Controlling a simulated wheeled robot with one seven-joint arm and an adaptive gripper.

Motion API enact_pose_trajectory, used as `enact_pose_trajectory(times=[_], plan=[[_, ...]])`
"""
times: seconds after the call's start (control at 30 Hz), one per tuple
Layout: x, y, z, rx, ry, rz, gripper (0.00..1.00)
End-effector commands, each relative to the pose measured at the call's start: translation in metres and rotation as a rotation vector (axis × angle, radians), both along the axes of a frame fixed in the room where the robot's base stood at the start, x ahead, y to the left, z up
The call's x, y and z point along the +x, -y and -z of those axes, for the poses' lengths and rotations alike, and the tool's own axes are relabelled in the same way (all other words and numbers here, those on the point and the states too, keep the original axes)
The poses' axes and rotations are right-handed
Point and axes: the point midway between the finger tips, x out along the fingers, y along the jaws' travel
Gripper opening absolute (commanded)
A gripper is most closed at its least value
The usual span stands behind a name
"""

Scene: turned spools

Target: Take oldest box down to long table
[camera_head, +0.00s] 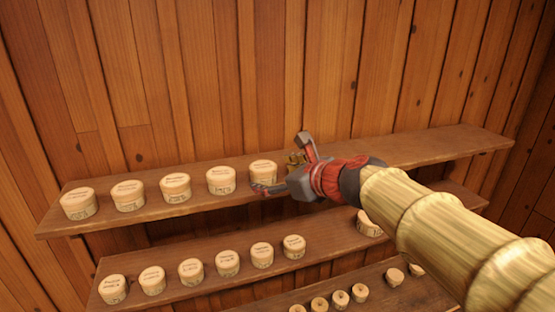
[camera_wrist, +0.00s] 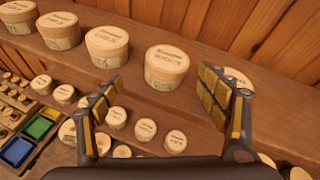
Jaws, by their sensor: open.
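Several round pale wooden boxes with printed labels stand in a row on the top shelf (camera_head: 430,147). The rightmost one clearly seen is a box (camera_head: 263,172), and it also shows in the wrist view (camera_wrist: 167,66). My gripper (camera_head: 285,165) is at the top shelf, just right of that box. In the wrist view my gripper (camera_wrist: 160,98) is open and empty, with that box beyond and between its fingers. Another box (camera_wrist: 238,78) is partly hidden behind the right finger. The labels are too small to read, so I cannot tell which box is oldest. The long table is not identifiable.
A middle shelf (camera_head: 325,243) holds several similar boxes, and a lower shelf (camera_head: 375,290) holds smaller ones. A plank wall stands close behind. The top shelf's right part is bare. Blue (camera_wrist: 17,152) and green (camera_wrist: 39,128) trays show at lower left in the wrist view.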

Motion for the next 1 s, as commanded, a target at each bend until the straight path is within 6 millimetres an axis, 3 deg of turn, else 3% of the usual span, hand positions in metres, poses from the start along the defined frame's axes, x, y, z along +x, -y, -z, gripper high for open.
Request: enact_pose_trajectory(times=[0.23,0.57,0.83,1.0], plan=[[0.005,0.003,-0.002,0.179,-0.091,0.108,0.75],[0.030,-0.010,0.010,0.186,-0.099,0.111,0.75],[0.063,-0.023,0.021,0.185,-0.098,0.110,0.75],[0.070,-0.028,0.024,0.184,-0.096,0.109,0.75]])
